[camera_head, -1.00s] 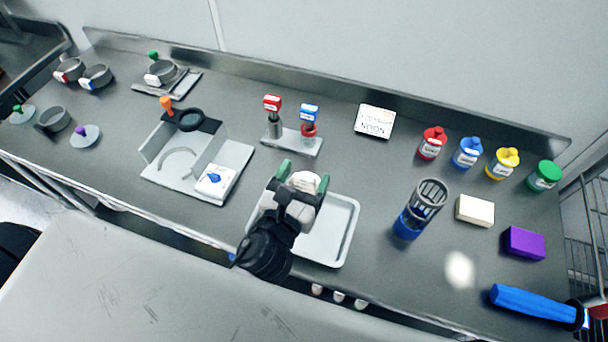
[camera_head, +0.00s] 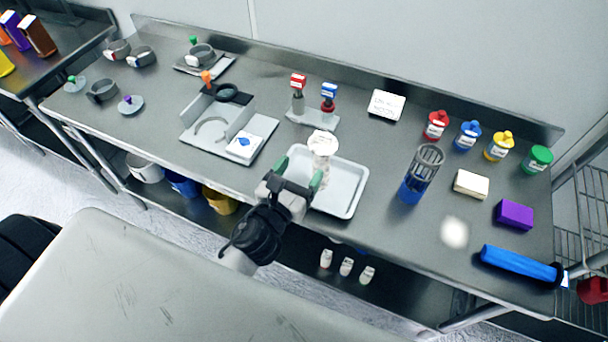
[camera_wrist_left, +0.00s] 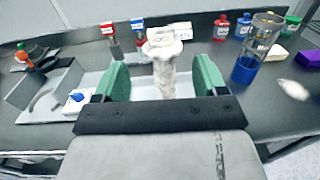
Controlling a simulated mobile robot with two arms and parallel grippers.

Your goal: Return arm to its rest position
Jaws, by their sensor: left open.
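My left gripper (camera_head: 299,178) is in front of the white tray (camera_head: 345,196), with its green-padded fingers spread apart and nothing held. It also shows in the left wrist view (camera_wrist_left: 163,82). A white container with a wide round top (camera_head: 323,144) stands at the tray, just beyond the fingertips. In the left wrist view the container (camera_wrist_left: 164,60) shows between the fingers but farther away, its lower part hidden by my gripper. My right gripper is not in view.
A fixture with a grey plate (camera_head: 240,140) stands left of the tray, and a stamp stand (camera_head: 313,118) behind it. A blue-based clear cylinder (camera_head: 421,175) stands to the right. Several coloured bottles (camera_head: 468,136) line the back right. A grey surface (camera_head: 130,285) lies in front.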

